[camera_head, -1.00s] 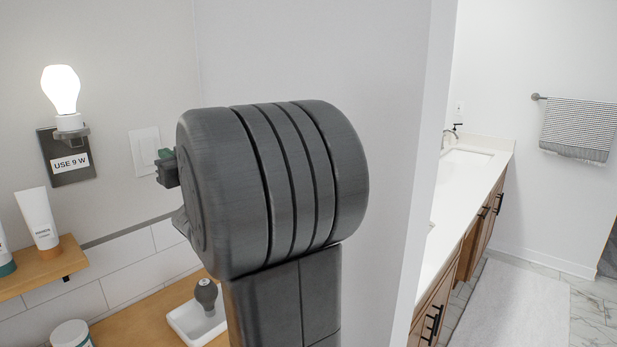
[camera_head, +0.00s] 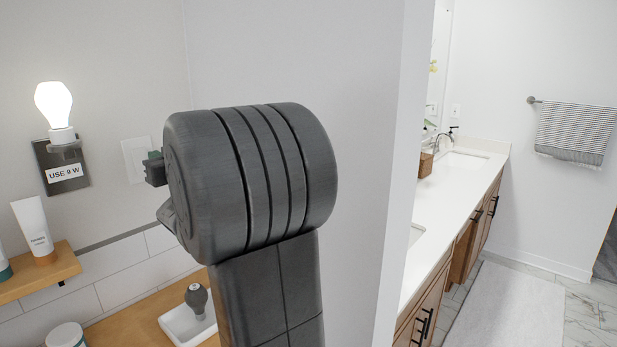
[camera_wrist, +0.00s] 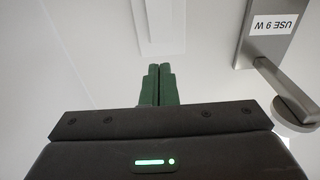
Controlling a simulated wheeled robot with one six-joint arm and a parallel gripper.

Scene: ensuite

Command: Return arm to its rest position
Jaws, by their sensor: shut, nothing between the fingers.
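My arm fills the middle of the head view, with its thick grey joint in front of the wall. My gripper shows in the wrist view (camera_wrist: 158,84) with its two green fingers together and nothing between them. In the head view only a small part of the gripper (camera_head: 154,170) shows at the left of the joint, in front of the white switch plate (camera_head: 135,160). The switch plate also shows ahead of the fingers in the wrist view (camera_wrist: 160,25). I cannot tell the gap between fingers and wall.
A lit bulb (camera_head: 54,104) sits in a wall holder labelled "USE 9 W" (camera_head: 64,173). A wooden shelf (camera_head: 62,272) holds a white tube (camera_head: 33,228). Below, a white tray (camera_head: 176,328) holds a grey bulb-shaped thing (camera_head: 196,298). A wall edge stands at right, with a vanity counter (camera_head: 450,205) beyond.

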